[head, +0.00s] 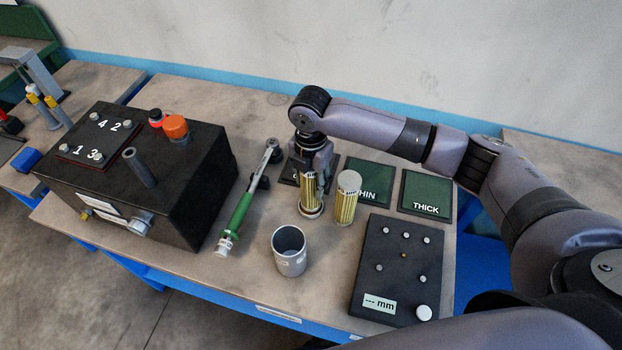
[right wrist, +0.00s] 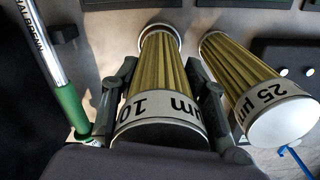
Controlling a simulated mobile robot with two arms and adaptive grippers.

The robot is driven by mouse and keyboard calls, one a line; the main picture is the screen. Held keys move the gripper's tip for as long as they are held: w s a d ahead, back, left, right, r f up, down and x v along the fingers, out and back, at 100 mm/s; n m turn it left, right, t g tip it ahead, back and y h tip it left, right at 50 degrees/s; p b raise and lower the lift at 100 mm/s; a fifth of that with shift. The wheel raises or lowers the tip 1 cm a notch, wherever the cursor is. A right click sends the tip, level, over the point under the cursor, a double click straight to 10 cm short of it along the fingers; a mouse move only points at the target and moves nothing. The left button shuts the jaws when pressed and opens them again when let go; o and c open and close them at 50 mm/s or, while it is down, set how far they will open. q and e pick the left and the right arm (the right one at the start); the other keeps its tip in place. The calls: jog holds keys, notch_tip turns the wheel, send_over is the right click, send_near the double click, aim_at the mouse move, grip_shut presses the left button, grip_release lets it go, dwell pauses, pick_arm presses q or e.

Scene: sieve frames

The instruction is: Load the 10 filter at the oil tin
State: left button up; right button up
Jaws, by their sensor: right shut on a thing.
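My right gripper (head: 314,172) is shut on the 10 µm filter (head: 311,192), a yellow pleated cartridge with pale end caps. In the right wrist view its "10 µm" lettering (right wrist: 158,108) is readable and a finger lies on each side. The filter is upright; I cannot tell whether its base touches the table. A second filter (head: 346,198), marked 25 µm (right wrist: 262,100), stands just right of it and apart. A grey open-topped tin (head: 289,262), probably the oil tin, stands in front and a little left of the held filter. My left gripper is out of view.
A green-handled torque wrench (head: 238,210) lies left of the tin, beside a large black box (head: 170,165) with numbered bolts. A black "mm" gauge block (head: 392,268) is at the right. Green THIN (head: 366,177) and THICK (head: 426,190) pads lie behind.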

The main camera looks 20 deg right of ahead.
jog(key=shift+f, duration=0.45)
dwell(0.6)
jog(key=shift+s+f, duration=0.1)
jog(key=shift+f, duration=0.1)
dwell(1.7)
notch_tip(320, 180, up, 7)
jog(key=p, duration=0.8)
jog(key=shift+r, duration=0.2)
jog(key=shift+f, duration=0.1)
jog(key=shift+a, duration=0.1)
dwell(0.5)
